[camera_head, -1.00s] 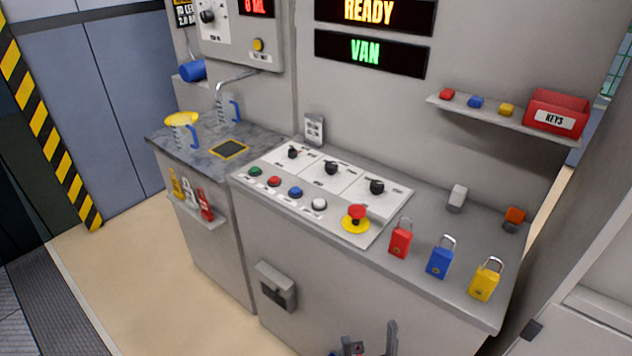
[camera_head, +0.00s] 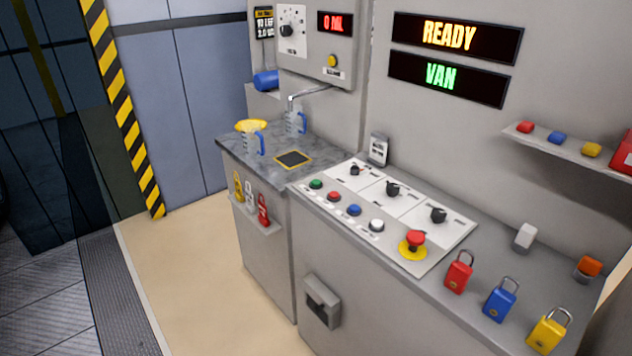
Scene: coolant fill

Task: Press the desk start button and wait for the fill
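The desk panel (camera_head: 405,232) carries a row of buttons: green (camera_head: 316,184), red (camera_head: 334,196), blue (camera_head: 354,209) and white (camera_head: 376,225). Their labels are too small to read, so I cannot tell which is start. A red mushroom button on a yellow base (camera_head: 413,243) sits at the row's right end. Black knobs (camera_head: 393,188) stand behind. One clear jug with a blue handle (camera_head: 297,121) stands under the spout (camera_head: 310,94). The displays read READY (camera_head: 449,36), VAN (camera_head: 441,76) and 0 ML (camera_head: 335,22). Neither gripper is in view.
A jug with a yellow funnel (camera_head: 251,134) stands on the left counter. Red, blue and yellow padlocks (camera_head: 500,300) stand at the desk's right. A shelf (camera_head: 570,148) hangs above. The floor (camera_head: 190,270) at left is clear.

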